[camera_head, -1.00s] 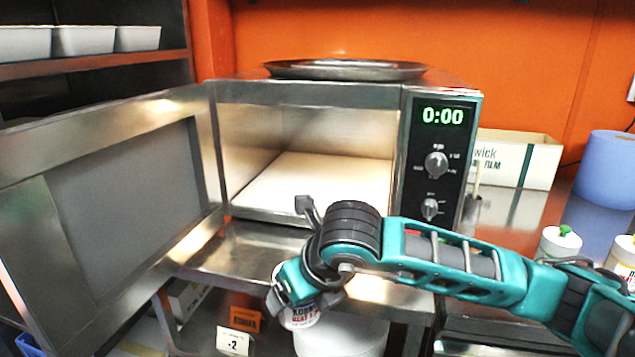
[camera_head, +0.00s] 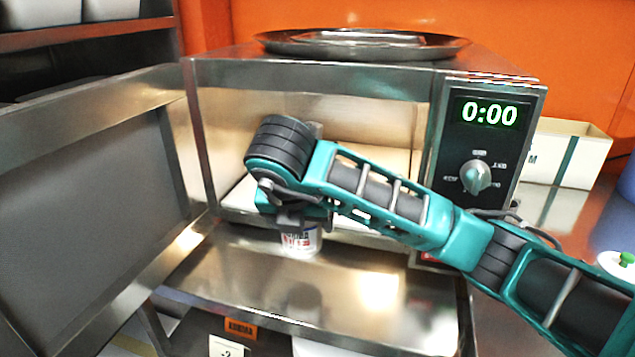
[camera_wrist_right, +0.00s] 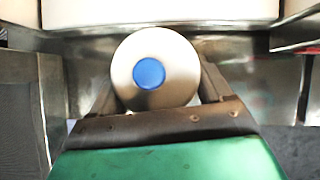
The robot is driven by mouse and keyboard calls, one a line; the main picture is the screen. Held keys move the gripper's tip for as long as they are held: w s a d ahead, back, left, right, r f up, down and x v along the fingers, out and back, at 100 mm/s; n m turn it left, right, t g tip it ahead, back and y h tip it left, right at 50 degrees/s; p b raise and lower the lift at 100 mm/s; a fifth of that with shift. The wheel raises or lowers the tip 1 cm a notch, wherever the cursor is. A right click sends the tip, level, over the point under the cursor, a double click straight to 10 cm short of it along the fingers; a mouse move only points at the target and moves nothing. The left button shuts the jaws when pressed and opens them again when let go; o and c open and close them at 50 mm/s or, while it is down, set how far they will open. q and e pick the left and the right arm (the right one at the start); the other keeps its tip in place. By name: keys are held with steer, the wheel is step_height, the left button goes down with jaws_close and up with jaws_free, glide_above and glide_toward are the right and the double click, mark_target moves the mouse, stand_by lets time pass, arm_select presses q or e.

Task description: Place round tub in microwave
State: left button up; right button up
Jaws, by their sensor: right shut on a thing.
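The round tub (camera_head: 300,243) is white with red and dark lettering. It is in my right gripper (camera_head: 292,222), held in front of the microwave's opening, above the steel shelf. In the right wrist view the tub (camera_wrist_right: 178,82) shows from above, with a blue disc on its top, between the two fingers of my right gripper (camera_wrist_right: 157,100). The microwave (camera_head: 320,72) has its door (camera_head: 90,190) swung wide open to the left, and its display reads 0:00. Its light floor is partly hidden behind my right arm. My left gripper is out of view.
A dark round tray (camera_head: 362,45) lies on top of the microwave. The steel shelf (camera_head: 370,295) in front of it is bare. A white box (camera_head: 565,155) and a green-capped container (camera_head: 620,264) are at the right. White containers (camera_head: 40,12) sit on the upper left shelf.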

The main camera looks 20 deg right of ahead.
steer(key=w+d, duration=0.1)
steer(key=w, duration=0.2)
steer(key=w+d, duration=0.1)
steer(key=w, duration=0.2)
steer(key=w+d, duration=0.2)
steer(key=shift+w+d+p, duration=0.1)
steer(key=shift+w+p, duration=0.3)
steer(key=w, duration=0.1)
steer(key=w+d, duration=0.1)
steer(key=w, duration=0.1)
steer(key=w+d, duration=0.1)
steer(key=shift+w, duration=0.25)
steer(key=shift+f, duration=0.25)
steer(key=o, duration=1.2)
steer(key=shift+s+a+r, duration=0.1)
steer(key=shift+s+r, duration=0.2)
steer(key=shift+r, duration=0.15)
steer(key=s+a, duration=0.1)
steer(key=s, duration=0.2)
steer(key=s+a, duration=0.2)
steer(key=s, duration=0.2)
steer(key=s+a, duration=0.2)
steer(key=s, duration=0.2)
steer(key=shift+a, duration=0.1)
